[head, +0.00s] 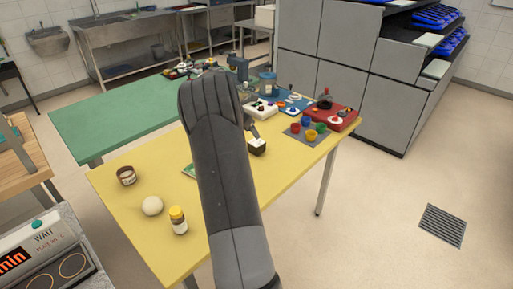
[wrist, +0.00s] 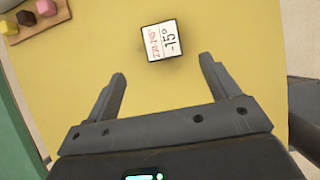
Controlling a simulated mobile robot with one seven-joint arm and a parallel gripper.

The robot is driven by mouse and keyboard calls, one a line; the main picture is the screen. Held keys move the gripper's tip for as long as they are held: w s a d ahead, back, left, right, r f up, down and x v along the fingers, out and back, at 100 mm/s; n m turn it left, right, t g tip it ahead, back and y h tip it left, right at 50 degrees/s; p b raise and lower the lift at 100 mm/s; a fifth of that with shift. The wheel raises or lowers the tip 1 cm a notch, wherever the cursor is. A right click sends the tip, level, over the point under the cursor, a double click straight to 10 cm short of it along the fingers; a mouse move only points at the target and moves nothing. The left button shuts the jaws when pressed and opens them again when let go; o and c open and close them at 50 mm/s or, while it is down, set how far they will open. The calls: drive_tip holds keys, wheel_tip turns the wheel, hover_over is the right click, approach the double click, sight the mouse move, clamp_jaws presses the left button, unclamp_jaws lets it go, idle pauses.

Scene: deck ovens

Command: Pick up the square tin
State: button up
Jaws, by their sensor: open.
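A small square block-like item with dark sides and a white top printed "-15°" lies on the yellow table (head: 115,200). It is the only square thing near my gripper, and I take it for the square tin (wrist: 163,40); it also shows in the head view (head: 257,147), just right of my arm. My gripper (wrist: 162,66) is open and empty. Its two fingers point toward the tin, which sits just beyond and between the tips in the wrist view, apart from them. In the head view my arm hides most of the gripper.
Coloured cups (head: 310,135) and a red tray (head: 341,118) are at the far right. A green table (head: 110,115) adjoins behind.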

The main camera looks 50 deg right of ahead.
sight(256, 142)
drive_tip(key=x, duration=0.6)
drive_tip(key=shift+d, duration=0.1)
drive_tip(key=x, duration=0.5)
drive_tip(key=shift+s+f, duration=0.15)
drive_tip(key=shift+f, duration=0.05)
drive_tip(key=c, duration=1.2)
